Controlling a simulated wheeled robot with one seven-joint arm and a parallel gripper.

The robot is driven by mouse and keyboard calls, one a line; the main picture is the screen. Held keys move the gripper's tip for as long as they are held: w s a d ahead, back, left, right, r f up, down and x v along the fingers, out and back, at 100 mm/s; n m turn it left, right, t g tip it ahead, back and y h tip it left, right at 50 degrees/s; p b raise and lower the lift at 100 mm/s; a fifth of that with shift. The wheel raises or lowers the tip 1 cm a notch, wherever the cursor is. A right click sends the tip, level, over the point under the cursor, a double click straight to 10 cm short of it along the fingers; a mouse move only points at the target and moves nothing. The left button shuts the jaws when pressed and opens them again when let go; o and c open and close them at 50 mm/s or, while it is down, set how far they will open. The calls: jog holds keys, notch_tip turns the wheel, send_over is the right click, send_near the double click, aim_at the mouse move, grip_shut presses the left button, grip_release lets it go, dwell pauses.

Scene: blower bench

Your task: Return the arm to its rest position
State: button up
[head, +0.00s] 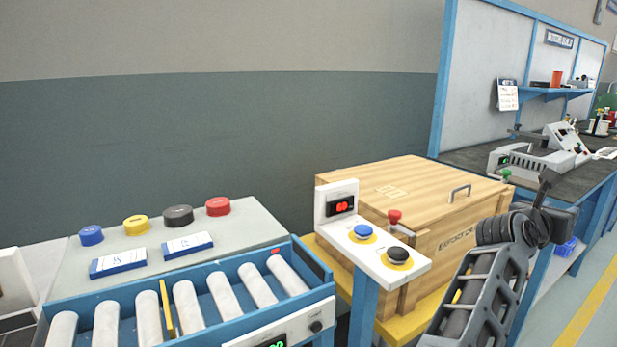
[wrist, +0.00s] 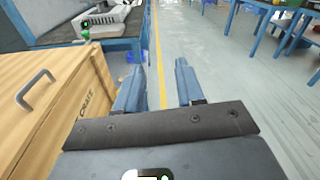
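My gripper (wrist: 157,88) shows in the wrist view with its two blue-grey fingers apart and nothing between them. It is over the floor, to the right of the wooden crate. In the head view my arm reaches up at the lower right, with my gripper (head: 546,186) at its upper end, dark and seen from behind, in front of the blue workbench.
A wooden crate (head: 440,187) stands beside my arm; it also shows in the wrist view (wrist: 50,85). A button panel (head: 372,247) and a roller conveyor (head: 190,300) are left of it. A workbench (head: 590,195) stands behind. Open floor (wrist: 210,60) lies right, with tables beyond.

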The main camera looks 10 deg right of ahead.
jog(key=s+r+n+t+h+p, duration=0.1)
jog(key=s+r+n+t+h, duration=0.1)
jog(key=s+r+n+h, duration=0.4)
jog(key=s+a+n+t+y+p, duration=0.1)
jog(key=s+a+n+t+y, duration=0.2)
jog(key=n, duration=0.4)
jog(key=s+a+n+t, duration=0.2)
jog(key=s+n+t, duration=0.1)
jog(key=n+t, duration=0.3)
jog(key=s+a+f+n+t+y+p, duration=0.1)
jog(key=s+a+f+n+y, duration=0.5)
jog(key=a+n, duration=0.25)
jog(key=s+a+f+n+y+p, duration=0.1)
jog(key=s+a+f+n+y, duration=0.2)
jog(key=s+a+n+y, duration=0.45)
jog(key=s+a+f+n+t+y+p, duration=0.15)
jog(key=s+a+f+n+y, duration=0.3)
jog(key=s+a+n, duration=0.5)
jog(key=s+a+n+g+y, duration=0.1)
jog(key=s+a+n+g, duration=0.2)
jog(key=s, duration=0.5)
jog(key=a+n+p, duration=0.1)
jog(key=a, duration=0.1)
jog(key=shift+s+a+g, duration=0.35)
jog(key=shift+s+a, duration=0.05)
